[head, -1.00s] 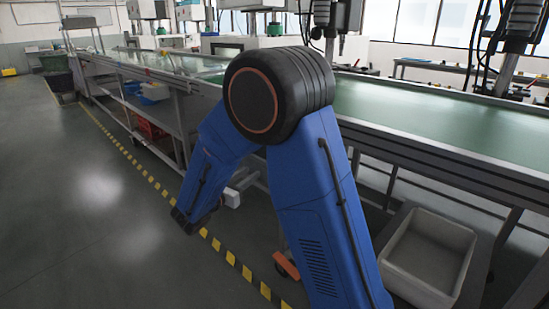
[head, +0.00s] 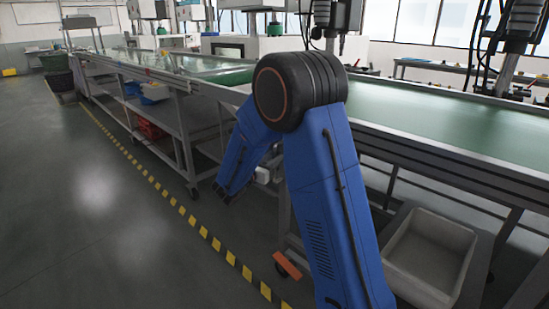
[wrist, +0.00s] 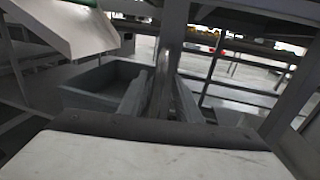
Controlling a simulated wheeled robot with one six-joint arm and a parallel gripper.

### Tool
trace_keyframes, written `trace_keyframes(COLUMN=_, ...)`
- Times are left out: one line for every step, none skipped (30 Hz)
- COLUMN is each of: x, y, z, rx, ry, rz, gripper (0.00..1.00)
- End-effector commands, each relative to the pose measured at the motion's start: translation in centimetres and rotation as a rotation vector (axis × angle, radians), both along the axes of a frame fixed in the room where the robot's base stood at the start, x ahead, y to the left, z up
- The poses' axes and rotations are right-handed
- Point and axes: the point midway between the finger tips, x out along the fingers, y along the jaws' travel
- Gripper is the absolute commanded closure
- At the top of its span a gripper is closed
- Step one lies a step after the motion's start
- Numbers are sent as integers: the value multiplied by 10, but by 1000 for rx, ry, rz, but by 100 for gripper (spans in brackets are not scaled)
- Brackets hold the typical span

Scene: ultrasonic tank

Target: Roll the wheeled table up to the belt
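The wheeled table seems to be the grey frame right of centre. Its orange-marked caster (head: 287,264) shows beside my blue arm, which hides much of the frame. A pale bin (head: 430,255) sits low at its right. The long green belt (head: 450,120) runs behind, above the bin. Contact with the post cannot be told.
Another shelved bench (head: 185,140) with casters stands along the line at left. Yellow-black floor tape (head: 190,220) runs beside it. The grey floor (head: 70,220) at left is clear. In the wrist view a grey bin (wrist: 85,98) lies left of the fingers.

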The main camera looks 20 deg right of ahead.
Motion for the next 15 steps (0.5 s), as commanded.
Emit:
trace_keyframes(x=2, y=-5, z=0, rx=0, ry=0, rz=-2, gripper=69)
trace_keyframes(x=3, y=-7, z=0, rx=0, ry=0, rz=-1, gripper=69)
trace_keyframes(x=5, y=-8, z=0, rx=-1, ry=1, rz=0, gripper=69)
trace_keyframes(x=6, y=-9, z=0, rx=-1, ry=1, rz=0, gripper=69)
trace_keyframes(x=6, y=-10, z=0, rx=-1, ry=1, rz=0, gripper=69)
trace_keyframes(x=7, y=-11, z=0, rx=0, ry=0, rz=1, gripper=69)
trace_keyframes(x=7, y=-12, z=0, rx=0, ry=0, rz=1, gripper=69)
trace_keyframes(x=7, y=-12, z=0, rx=0, ry=0, rz=1, gripper=69)
trace_keyframes(x=8, y=-12, z=0, rx=0, ry=0, rz=1, gripper=69)
trace_keyframes(x=8, y=-12, z=0, rx=0, ry=0, rz=1, gripper=69)
trace_keyframes(x=8, y=-12, z=0, rx=0, ry=0, rz=1, gripper=69)
trace_keyframes(x=8, y=-12, z=0, rx=0, ry=0, rz=1, gripper=69)
trace_keyframes(x=8, y=-12, z=0, rx=0, ry=0, rz=1, gripper=69)
trace_keyframes(x=8, y=-12, z=0, rx=0, ry=0, rz=1, gripper=69)
trace_keyframes(x=7, y=-12, z=0, rx=0, ry=0, rz=1, gripper=74)
